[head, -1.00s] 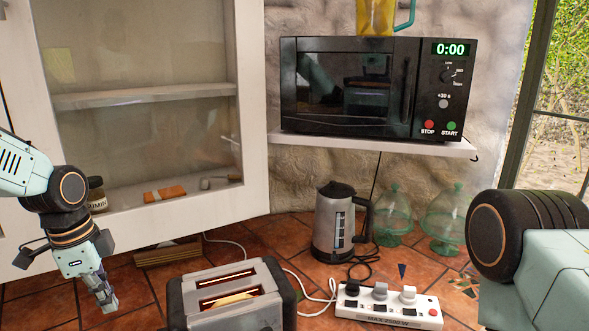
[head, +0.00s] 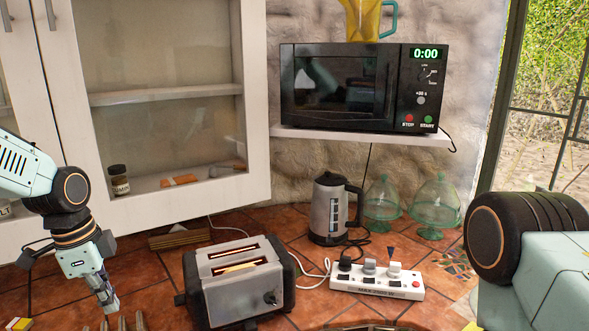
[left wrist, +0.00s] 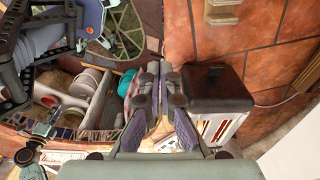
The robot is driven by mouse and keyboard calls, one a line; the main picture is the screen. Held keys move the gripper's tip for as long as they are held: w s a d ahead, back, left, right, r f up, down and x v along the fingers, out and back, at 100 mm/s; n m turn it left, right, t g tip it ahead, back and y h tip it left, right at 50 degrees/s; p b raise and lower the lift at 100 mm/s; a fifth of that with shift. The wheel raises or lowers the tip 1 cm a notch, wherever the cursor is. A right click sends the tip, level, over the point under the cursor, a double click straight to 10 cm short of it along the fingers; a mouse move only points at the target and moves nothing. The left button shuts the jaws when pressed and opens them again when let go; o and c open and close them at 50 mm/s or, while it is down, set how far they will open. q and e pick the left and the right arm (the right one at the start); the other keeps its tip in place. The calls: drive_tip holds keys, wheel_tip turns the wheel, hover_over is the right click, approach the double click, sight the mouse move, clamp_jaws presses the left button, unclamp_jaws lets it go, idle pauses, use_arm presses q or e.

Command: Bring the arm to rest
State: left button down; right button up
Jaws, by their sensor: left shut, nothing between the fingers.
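My left arm comes in from the left in the head view, with its gripper (head: 108,300) pointing down, left of the toaster. The gripper is shut and empty. In the left wrist view, the gripper's fingers (left wrist: 158,78) come together beside the dark end of the toaster (left wrist: 218,90). The toaster (head: 238,285) stands on the tiled counter with bread in a slot, apart from the gripper as far as I can tell. My right arm shows only as a rounded joint and link at the right edge; its gripper is out of view.
A power strip (head: 377,280), a kettle (head: 328,210) and green glass domes (head: 436,203) stand right of the toaster. A microwave (head: 350,88) sits on a shelf with a yellow pitcher (head: 366,18) on top. A glass-fronted cabinet (head: 256,100) is behind my left arm.

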use_arm(q)
drive_tip(key=w+d+f+n+t, duration=0.3)
drive_tip(key=w+d+n+t, duration=0.1)
drive_tip(key=w+n, duration=0.15)
drive_tip(key=s+d+f+n+b, duration=0.2)
drive_tip(key=s+f+n+b, duration=0.15)
drive_tip(key=f, duration=0.45)
drive_tip(key=s+d+f+n+b, duration=0.3)
drive_tip(key=s+f+b, duration=0.1)
drive_tip(key=f, duration=0.5)
drive_tip(key=s+d+f+n+g+y+b, duration=0.1)
drive_tip(key=s+f+g+b, duration=0.3)
drive_tip(key=s+f+b, duration=0.8)
drive_tip(key=s+d+f, duration=0.1)
drive_tip(key=s+f, duration=1.3)
drive_tip(key=s, duration=0.2)
drive_tip(key=shift+s+f+n+g+b, duration=0.2)
drive_tip(key=shift+n+g+b, duration=0.1)
drive_tip(key=shift+b, duration=0.1)
